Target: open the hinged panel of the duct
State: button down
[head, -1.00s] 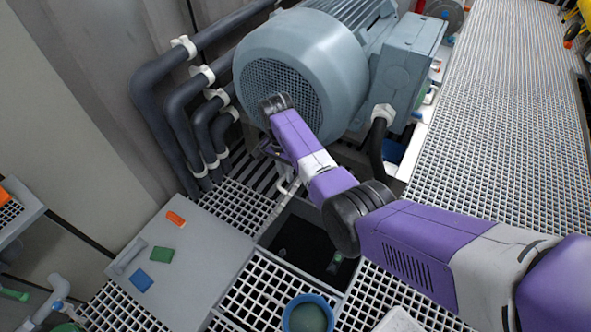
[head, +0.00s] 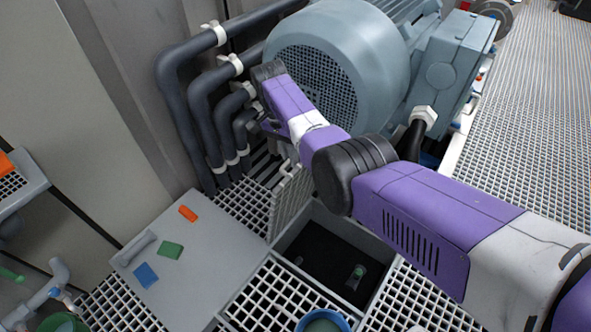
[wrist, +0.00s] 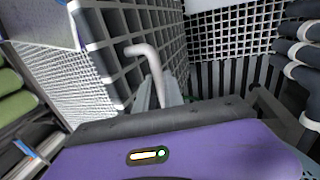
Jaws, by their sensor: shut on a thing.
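The hinged panel (head: 291,200) is a pale grid panel standing steeply raised along the left side of the duct's square opening (head: 287,240). In the wrist view the panel (wrist: 110,58) rises close in front of my gripper, with a bent pale handle (wrist: 147,50) on it. My gripper (head: 282,152) is at the panel's upper edge, below the big motor, partly hidden by my own wrist. In the wrist view my gripper (wrist: 160,93) is shut on the handle; the fingertips show only partly.
A large grey-blue motor (head: 320,70) stands right behind my wrist. Dark pipes (head: 205,120) run along the wall at left. A grey plate (head: 190,240) with small coloured blocks lies left of the opening. A blue-rimmed bucket (head: 322,322) stands in front. Grating at right is clear.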

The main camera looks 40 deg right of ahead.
jog(key=w+b, duration=0.1)
jog(key=b, duration=0.3)
jog(key=w+a+g+b, duration=0.1)
jog(key=b, duration=0.3)
jog(key=shift+w+r+b, duration=0.2)
jog(key=shift+b, duration=0.15)
jog(key=shift+r, duration=0.2)
jog(key=c, duration=1.5)
grip_release()
jog(key=shift+o, duration=0.2)
jog(key=shift+f, duration=0.1)
notch_tip(320, 180, up, 20)
jog(key=p, duration=1.6)
jog(key=shift+s, duration=0.1)
